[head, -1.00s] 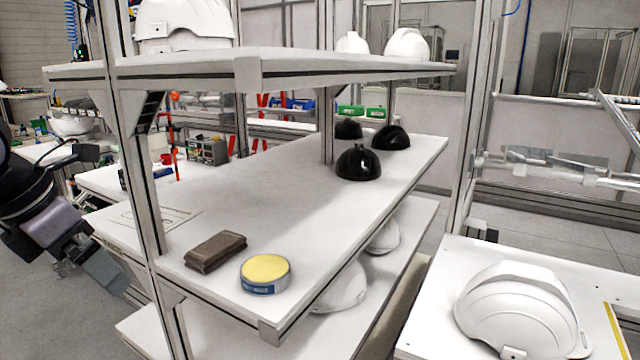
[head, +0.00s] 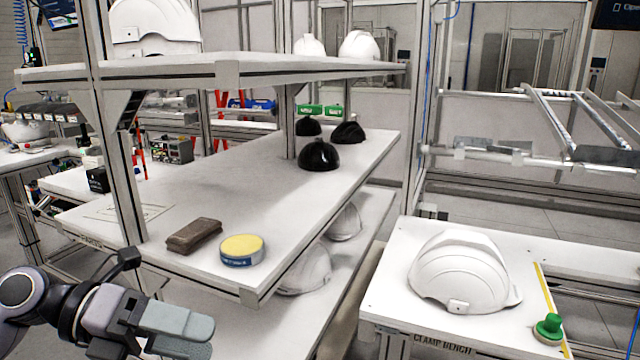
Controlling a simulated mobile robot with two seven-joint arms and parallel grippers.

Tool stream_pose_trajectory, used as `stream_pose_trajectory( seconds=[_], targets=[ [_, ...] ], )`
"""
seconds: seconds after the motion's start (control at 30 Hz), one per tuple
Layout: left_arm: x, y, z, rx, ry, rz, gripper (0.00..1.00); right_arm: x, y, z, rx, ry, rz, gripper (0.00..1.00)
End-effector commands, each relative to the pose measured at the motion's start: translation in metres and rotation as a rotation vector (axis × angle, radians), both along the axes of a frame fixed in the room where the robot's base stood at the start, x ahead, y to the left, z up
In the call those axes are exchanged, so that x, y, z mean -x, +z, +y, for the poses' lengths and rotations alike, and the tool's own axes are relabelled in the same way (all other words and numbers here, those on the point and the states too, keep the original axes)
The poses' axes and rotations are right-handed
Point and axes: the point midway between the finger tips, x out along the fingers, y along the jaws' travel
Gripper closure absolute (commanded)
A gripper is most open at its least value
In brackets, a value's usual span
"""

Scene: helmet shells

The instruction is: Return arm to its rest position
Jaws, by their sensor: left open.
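My left gripper (head: 182,331) is at the lower left of the head view, its grey fingers pointing right. It is open, and I see nothing between its fingers. It is in front of the shelf rack, nearer to me than the front edge of the middle shelf (head: 190,268). The brown block (head: 194,236) and the round tin with a yellow top (head: 241,250) lie on that shelf, apart from the gripper. My right gripper is not in view.
A white helmet shell (head: 463,272) sits on the clamp bench (head: 395,290) at the right, near a green knob (head: 549,327). Black shells (head: 319,155) stand on the middle shelf's far end. A rack post (head: 125,190) rises at the left. Floor shows between rack and bench.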

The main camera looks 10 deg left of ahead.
Motion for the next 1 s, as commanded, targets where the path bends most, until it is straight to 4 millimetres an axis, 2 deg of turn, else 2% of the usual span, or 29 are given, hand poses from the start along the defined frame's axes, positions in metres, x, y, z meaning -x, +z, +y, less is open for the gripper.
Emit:
stream_pose_trajectory(
  seconds=[0.03,0.1,0.17,0.27,0.37,0.47,0.57,0.6,0.7,0.83,0.9,1.0],
  targets=[
    [-0.001,-0.003,-0.014,0.152,0.028,0.064,0.01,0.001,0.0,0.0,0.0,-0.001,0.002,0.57],
    [-0.006,-0.004,-0.024,0.355,0.097,0.152,0.01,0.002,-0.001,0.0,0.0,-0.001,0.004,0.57],
    [-0.013,-0.008,-0.027,0.52,0.175,0.238,0.01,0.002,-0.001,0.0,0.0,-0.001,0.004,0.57],
    [-0.028,-0.026,-0.021,0.769,0.345,0.404,0.01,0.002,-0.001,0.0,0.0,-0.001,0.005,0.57],
    [-0.04,-0.062,-0.007,0.978,0.557,0.596,0.01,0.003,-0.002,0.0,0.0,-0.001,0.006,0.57],
    [-0.042,-0.118,0.01,1.142,0.8,0.81,0.01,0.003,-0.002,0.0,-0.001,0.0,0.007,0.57],
    [-0.025,-0.187,0.021,1.254,1.066,1.048,0.01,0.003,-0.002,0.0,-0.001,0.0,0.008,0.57],
    [-0.014,-0.215,0.024,1.281,1.169,1.142,0.01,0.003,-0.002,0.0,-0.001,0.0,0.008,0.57],
    [0.02,-0.273,0.023,1.312,1.386,1.353,0.01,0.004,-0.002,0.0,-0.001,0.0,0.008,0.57],
    [0.063,-0.323,0.015,1.304,1.582,1.556,0.01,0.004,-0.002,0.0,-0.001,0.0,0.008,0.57],
    [0.079,-0.338,0.01,1.294,1.645,1.627,0.01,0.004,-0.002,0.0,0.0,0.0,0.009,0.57],
    [0.092,-0.349,0.007,1.283,1.693,1.683,0.01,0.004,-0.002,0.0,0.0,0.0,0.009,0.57]
  ],
)
